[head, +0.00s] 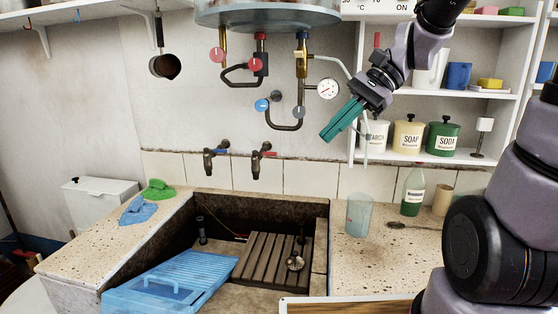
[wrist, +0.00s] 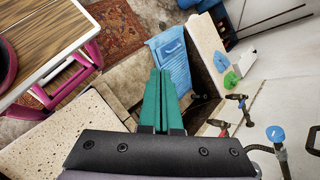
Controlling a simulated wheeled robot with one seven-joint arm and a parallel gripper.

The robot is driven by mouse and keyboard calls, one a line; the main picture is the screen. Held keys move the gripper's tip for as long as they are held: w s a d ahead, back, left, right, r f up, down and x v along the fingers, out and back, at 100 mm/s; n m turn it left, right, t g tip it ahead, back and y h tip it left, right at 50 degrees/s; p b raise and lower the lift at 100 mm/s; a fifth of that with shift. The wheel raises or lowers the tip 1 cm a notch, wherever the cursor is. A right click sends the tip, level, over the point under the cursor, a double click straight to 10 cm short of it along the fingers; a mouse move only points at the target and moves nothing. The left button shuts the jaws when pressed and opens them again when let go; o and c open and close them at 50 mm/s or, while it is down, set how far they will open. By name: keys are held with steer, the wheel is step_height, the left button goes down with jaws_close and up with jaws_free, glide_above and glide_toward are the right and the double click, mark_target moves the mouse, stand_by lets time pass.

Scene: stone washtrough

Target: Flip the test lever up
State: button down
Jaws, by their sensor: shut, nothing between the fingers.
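The boiler (head: 268,14) hangs on the back wall with pipes and valves under it. A brass valve (head: 301,66) sits below its right side, beside a round gauge (head: 328,88). A small red handle (head: 376,40) shows at the shelf's left edge, partly behind my arm. I cannot tell for sure which part is the test lever. My gripper (head: 323,136) is shut and empty, its teal fingers pointing down-left in front of the wall, below the gauge. In the wrist view, the fingers (wrist: 161,75) are together, with blue-topped valve parts (wrist: 275,133) to the right, apart from them.
Two red knobs (head: 217,55) and a blue knob (head: 262,105) sit on the pipes. Two taps (head: 258,158) are above the stone trough (head: 318,210). A clear tumbler (head: 359,214) and a green bottle (head: 412,190) stand on the right counter. Shelves with jars (head: 407,136) are behind my arm.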

steer(key=s+d+r+n+t+h, duration=0.1)
steer(key=d+r+n+t+h, duration=0.1)
steer(key=d, duration=0.4)
steer(key=s+d+r+n+t+h, duration=0.1)
steer(key=d+r+n+t+h, duration=0.1)
steer(key=d+t+h, duration=0.3)
steer(key=d+r+t, duration=0.1)
steer(key=d, duration=0.1)
steer(key=shift+d+r, duration=0.2)
steer(key=shift+d, duration=0.1)
steer(key=shift+w+d, duration=0.1)
steer(key=shift+d, duration=0.1)
